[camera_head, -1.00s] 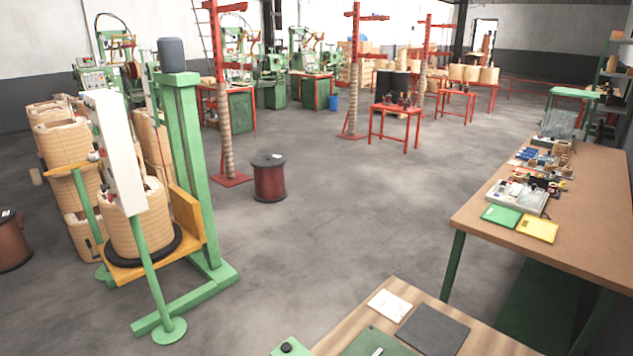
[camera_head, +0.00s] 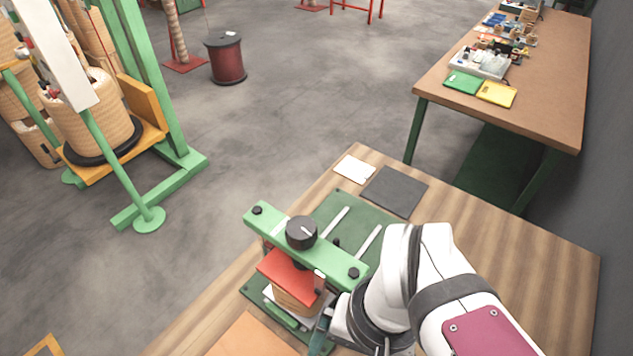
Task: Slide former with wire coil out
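A former with a red top plate (camera_head: 291,272) stands in a green clamp on the wooden table. Its tan wire coil (camera_head: 296,299) shows just below the red plate. The clamp's green crossbar (camera_head: 330,255), with a black knob (camera_head: 301,232), passes over the former's far side. My gripper (camera_head: 322,326) is at the near right of the former, low beside the coil. My white arm reaches in from the right and hides much of it. I cannot tell whether its fingers are apart or touch the former.
The green base plate (camera_head: 338,210) has two pale slots. A dark mat (camera_head: 396,190) and white paper (camera_head: 354,169) lie behind it. An orange-brown sheet (camera_head: 254,338) lies in front of the former. A workbench (camera_head: 560,90) stands at upper right; a green coil stand (camera_head: 150,100) is at left.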

